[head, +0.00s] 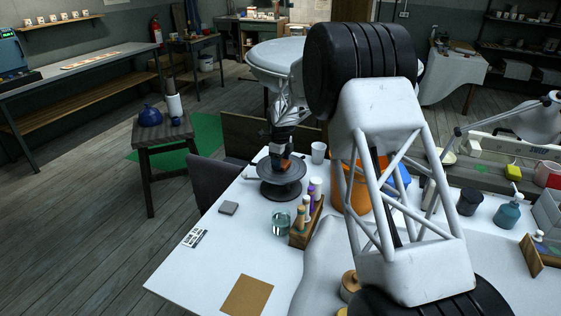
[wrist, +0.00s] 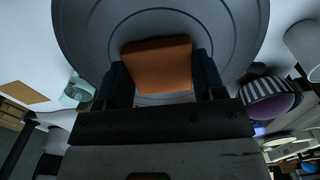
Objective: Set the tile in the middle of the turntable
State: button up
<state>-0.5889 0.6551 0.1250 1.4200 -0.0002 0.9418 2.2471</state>
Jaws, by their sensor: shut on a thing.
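The tile (wrist: 157,65) is a flat orange-brown square, held between the two dark fingers of my gripper (wrist: 162,76). In the head view my gripper (head: 284,163) points down at the turntable (head: 281,190), a dark grey round disc on a stand near the table's far left corner. The tile is over the disc, near its middle; the disc's rings show around it in the wrist view (wrist: 88,32). I cannot tell whether the tile touches the disc. The tile's near edge is small and partly hidden by the fingers in the head view.
A white cup (head: 318,152) stands behind the turntable. A wooden rack with bottles (head: 305,222) and a glass of water (head: 281,222) stand in front. An orange bucket (head: 352,188) is to the right. The table's front left is mostly clear.

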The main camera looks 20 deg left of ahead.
jog(key=shift+f, duration=0.15)
jog(key=o, duration=1)
jog(key=shift+c, duration=0.2)
notch_tip(320, 180, up, 12)
dwell(0.4)
jog(key=shift+d, duration=0.1)
dwell(0.7)
